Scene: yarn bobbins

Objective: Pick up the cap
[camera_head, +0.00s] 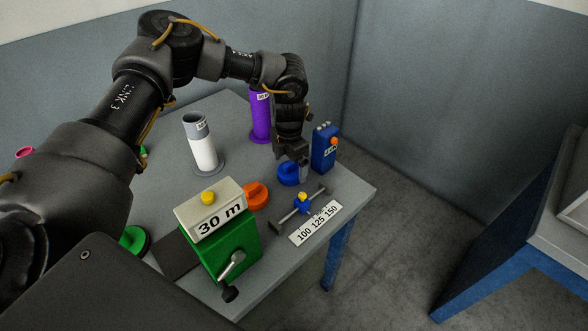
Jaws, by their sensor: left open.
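A blue cap (287,174) lies on the grey table near its right side. An orange cap (256,196) with a raised grip lies to its left and nearer to me. A green round piece (134,239) shows in part at the left, partly behind my arm. My left gripper (298,165) points down over the blue cap and covers part of it. It is open, and I cannot tell whether its fingers touch the cap. My right gripper is not in view.
A grey-and-white bobbin (203,152) and a purple bobbin (260,119) stand behind. A blue box (324,148) stands right of the gripper. A slider scale (316,222), green device (225,250) and its 30 m sign (217,221) are nearer. The table's right edge is close.

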